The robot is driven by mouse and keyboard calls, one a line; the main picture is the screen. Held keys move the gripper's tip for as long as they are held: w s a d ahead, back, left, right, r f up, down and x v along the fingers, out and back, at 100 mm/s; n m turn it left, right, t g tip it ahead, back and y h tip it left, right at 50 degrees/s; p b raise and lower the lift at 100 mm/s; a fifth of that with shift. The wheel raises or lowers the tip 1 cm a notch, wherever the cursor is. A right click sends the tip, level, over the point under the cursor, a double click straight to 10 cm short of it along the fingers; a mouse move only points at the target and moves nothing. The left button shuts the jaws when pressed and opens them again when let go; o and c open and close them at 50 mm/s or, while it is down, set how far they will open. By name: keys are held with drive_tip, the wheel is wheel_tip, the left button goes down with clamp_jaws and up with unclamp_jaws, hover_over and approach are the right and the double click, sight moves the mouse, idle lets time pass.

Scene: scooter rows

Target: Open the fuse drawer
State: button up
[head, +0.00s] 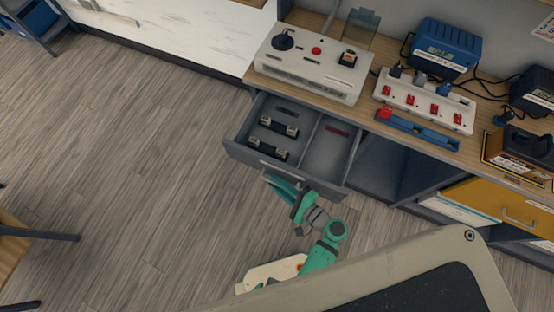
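The fuse drawer (236,152) stands pulled out from under the bench, its grey front facing the open floor. Two dark fuses with metallic ends lie in its left compartment. The right compartment (325,160) shows a small red mark at the back and is otherwise bare. A pale bar handle (277,173) runs along the drawer front. My green gripper (274,182) is at the drawer front, right by the handle. From this angle I cannot tell whether its fingers are closed on the handle or only beside it.
On the bench above stand a white control box (310,70) with a red button, a white strip with red switches (423,103) and a blue charger (446,47). An orange drawer (505,207) juts out at the right. Wooden floor (120,150) at the left is clear.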

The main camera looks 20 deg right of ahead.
drive_tip(key=v, duration=1.1)
drive_tip(key=shift+w, duration=0.1)
idle(0.5)
